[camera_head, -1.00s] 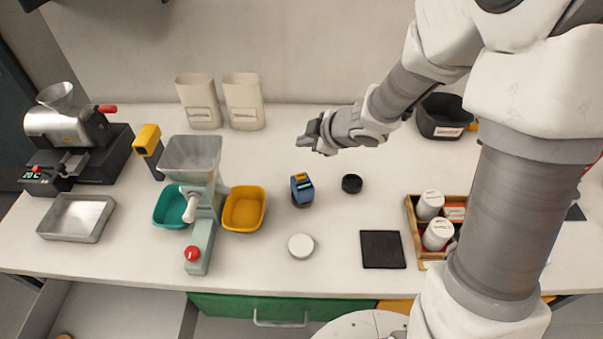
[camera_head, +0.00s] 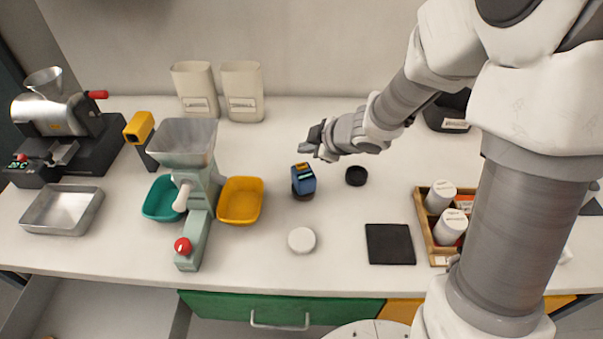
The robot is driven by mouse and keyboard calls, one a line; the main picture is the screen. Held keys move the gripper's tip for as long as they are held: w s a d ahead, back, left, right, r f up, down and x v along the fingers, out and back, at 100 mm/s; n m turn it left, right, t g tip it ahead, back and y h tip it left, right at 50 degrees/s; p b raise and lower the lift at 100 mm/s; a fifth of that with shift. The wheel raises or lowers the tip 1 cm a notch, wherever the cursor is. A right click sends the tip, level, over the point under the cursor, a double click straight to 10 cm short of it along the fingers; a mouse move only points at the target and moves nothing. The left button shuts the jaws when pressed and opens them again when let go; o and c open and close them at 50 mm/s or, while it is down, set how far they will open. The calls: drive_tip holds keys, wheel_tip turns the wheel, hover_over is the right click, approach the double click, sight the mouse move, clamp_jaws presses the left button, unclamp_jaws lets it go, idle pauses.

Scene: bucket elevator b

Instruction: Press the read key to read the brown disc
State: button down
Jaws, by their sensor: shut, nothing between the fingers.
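A small blue handheld meter (camera_head: 304,181) with a yellow-orange patch on top stands in the middle of the table. A thin dark brown edge (camera_head: 303,197) shows under its front; it looks like a disc mostly hidden by the meter. I cannot make out a separate read key at this size. My gripper (camera_head: 312,144) is shut and empty. It hangs above and behind the meter in the picture, apart from it, with its fingers pointing left.
A black round cup (camera_head: 356,175) stands right of the meter, and a white disc (camera_head: 302,240) lies in front. A yellow tray (camera_head: 240,201) and a mill (camera_head: 187,150) stand left. A black mat (camera_head: 390,244) and a wooden box (camera_head: 439,259) are right.

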sight(306, 170)
drive_tip(key=shift+f+b, duration=0.55)
drive_tip(key=shift+f, duration=0.6)
idle(1.1)
drive_tip(key=shift+f, duration=0.4)
drive_tip(key=shift+f+b, duration=0.45)
drive_tip(key=shift+b, duration=0.15)
idle(0.3)
drive_tip(key=shift+r, duration=0.1)
drive_tip(key=shift+r+p, duration=0.75)
drive_tip(key=shift+p, duration=0.2)
drive_tip(key=shift+r, duration=0.1)
wheel_tip(306, 170, up, 5)
drive_tip(key=p, duration=0.5)
